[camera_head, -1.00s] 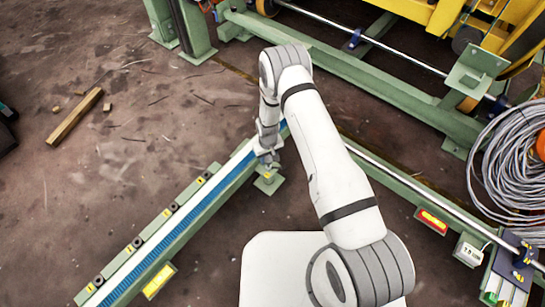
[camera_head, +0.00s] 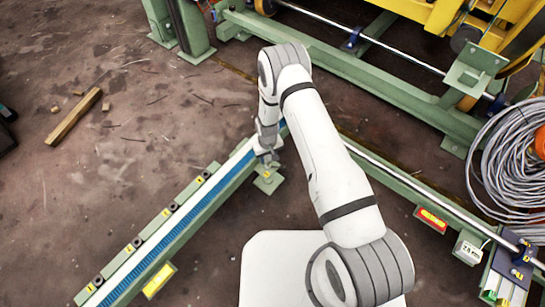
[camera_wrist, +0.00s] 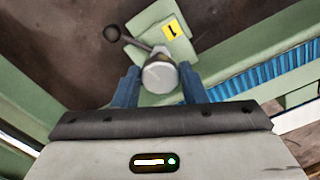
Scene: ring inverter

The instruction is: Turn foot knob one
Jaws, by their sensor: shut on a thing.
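Foot knob one shows in the wrist view as a round grey cap (camera_wrist: 160,76) with a lever ending in a dark ball (camera_wrist: 112,33). It stands on a green foot plate with a yellow label (camera_wrist: 172,30) marked 1. My gripper (camera_wrist: 160,80) has its two blue fingers on either side of the knob and is shut on it. In the head view my gripper (camera_head: 268,158) is low over the green foot plate (camera_head: 268,181) at the corner of the green frame. My wrist hides most of the knob there.
A green rail with a blue strip (camera_head: 190,220) runs down to the lower left. A steel rod (camera_head: 400,182) runs to the right. A cable coil (camera_head: 505,165) lies at the right edge. A wooden bar (camera_head: 74,116) lies on the open floor at left.

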